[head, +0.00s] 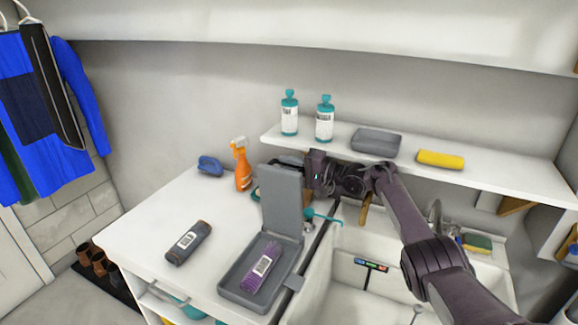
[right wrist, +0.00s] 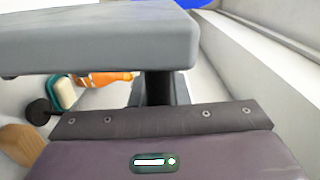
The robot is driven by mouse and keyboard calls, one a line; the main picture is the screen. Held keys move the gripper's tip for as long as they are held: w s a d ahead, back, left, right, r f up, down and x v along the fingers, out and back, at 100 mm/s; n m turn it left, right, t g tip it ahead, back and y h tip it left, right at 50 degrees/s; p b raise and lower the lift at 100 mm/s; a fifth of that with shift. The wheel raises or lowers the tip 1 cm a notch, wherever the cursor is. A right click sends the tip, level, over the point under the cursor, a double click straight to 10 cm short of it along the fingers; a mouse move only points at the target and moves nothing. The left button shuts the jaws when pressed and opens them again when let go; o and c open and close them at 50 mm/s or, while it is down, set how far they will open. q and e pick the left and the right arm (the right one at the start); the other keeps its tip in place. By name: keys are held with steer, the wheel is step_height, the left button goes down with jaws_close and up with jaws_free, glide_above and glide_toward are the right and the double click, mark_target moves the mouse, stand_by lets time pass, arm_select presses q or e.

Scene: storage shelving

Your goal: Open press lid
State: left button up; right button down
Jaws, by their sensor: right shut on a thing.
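The grey press (head: 289,262) stands on the white counter with its lid (head: 281,203) swung up, close to upright. A purple item with a white label (head: 262,268) lies in its base. My right gripper (head: 292,161) is at the top edge of the raised lid and shut on it. In the right wrist view the lid (right wrist: 100,42) fills the upper left, and a dark finger (right wrist: 158,90) shows just beneath it. The far finger and the exact contact are partly hidden. My left gripper is not in view.
A dark grey labelled item (head: 188,243) lies left of the press. A sink (head: 350,292) lies right.

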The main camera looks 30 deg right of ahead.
steer(key=c, duration=1.4)
jaws_free()
steer(key=v, duration=0.8)
steer(key=shift+f, duration=0.1)
